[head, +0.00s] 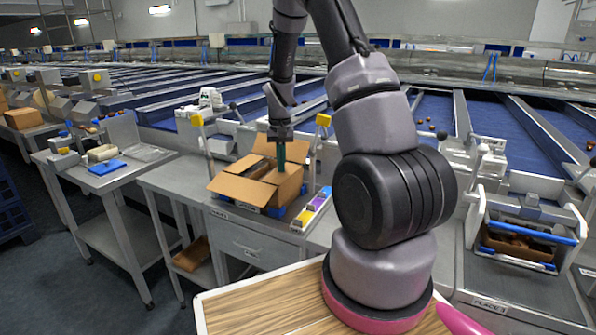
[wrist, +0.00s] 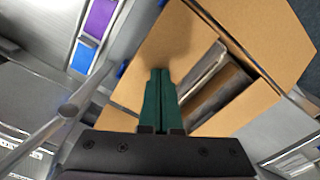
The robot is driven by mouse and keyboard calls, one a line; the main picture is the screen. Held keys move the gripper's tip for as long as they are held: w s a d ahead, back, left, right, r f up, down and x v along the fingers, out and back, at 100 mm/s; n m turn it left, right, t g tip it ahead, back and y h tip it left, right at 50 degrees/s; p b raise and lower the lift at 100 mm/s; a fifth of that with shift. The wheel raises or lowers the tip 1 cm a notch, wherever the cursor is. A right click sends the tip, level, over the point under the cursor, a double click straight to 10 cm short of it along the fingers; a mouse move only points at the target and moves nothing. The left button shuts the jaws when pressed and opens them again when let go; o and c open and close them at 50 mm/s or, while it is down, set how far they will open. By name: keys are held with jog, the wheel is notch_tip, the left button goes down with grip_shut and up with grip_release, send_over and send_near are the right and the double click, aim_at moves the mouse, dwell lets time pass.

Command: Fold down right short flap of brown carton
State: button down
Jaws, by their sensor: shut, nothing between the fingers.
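The brown carton (head: 286,193) stands on the steel bench with its top partly open. One flap (head: 240,189) spreads outward at its front left, and other flaps show at its left and back. My gripper (head: 281,168) points down over the right part of the carton's top, its green fingers closed together and empty. In the wrist view the shut fingertips (wrist: 160,72) are over a brown panel of the carton (wrist: 172,35), beside the gap into the carton. I cannot tell whether they touch it. A wide flap (wrist: 265,35) spreads at the right there. My arm hides part of the scene.
A strip of coloured blocks (head: 316,203) lies just right of the carton, with yellow-topped posts (head: 323,120) close by. A side table (head: 125,176) with a blue item stands at the left. A tray with a blue bar (head: 520,235) is at the right.

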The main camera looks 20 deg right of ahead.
jog(key=shift+r, duration=0.15)
notch_tip(320, 180, up, 11)
dwell(0.7)
